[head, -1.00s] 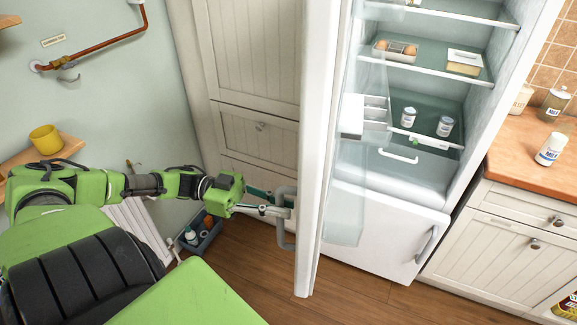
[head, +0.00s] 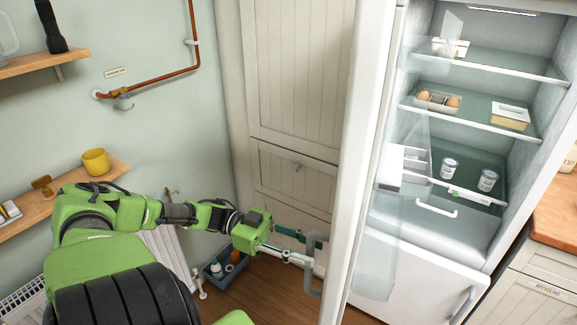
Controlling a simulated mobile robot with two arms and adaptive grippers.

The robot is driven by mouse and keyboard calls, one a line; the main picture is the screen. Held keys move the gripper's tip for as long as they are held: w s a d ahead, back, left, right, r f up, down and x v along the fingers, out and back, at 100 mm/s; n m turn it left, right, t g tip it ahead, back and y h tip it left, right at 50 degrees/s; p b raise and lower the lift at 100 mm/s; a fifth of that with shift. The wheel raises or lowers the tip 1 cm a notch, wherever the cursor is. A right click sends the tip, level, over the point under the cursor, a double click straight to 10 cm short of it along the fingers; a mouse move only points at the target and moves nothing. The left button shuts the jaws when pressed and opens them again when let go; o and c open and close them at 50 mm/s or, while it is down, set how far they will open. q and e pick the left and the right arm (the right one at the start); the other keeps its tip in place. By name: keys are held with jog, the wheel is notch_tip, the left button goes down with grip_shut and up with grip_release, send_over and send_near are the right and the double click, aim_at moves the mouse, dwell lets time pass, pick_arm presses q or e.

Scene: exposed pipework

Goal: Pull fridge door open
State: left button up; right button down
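The white fridge door (head: 362,150) stands wide open and is seen nearly edge-on, its clear inner shelves facing right. The fridge interior (head: 440,190) is exposed. The grey door handle (head: 313,285) is on the door's left-facing side. My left gripper (head: 305,249) is at this handle, its two fingers visibly apart, one reaching across the front of the handle and one towards its upper part. Whether the fingers touch the handle is unclear. My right gripper is not in view.
A tall panelled cabinet (head: 298,80) stands behind the door. A grey crate (head: 213,278) with bottles sits on the floor by the radiator (head: 168,252). A shelf (head: 60,195) with a yellow mug (head: 96,161) is at left. A wooden counter (head: 556,222) is at right.

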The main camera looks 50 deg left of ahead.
pick_arm(q)
jog(key=v, duration=1.1)
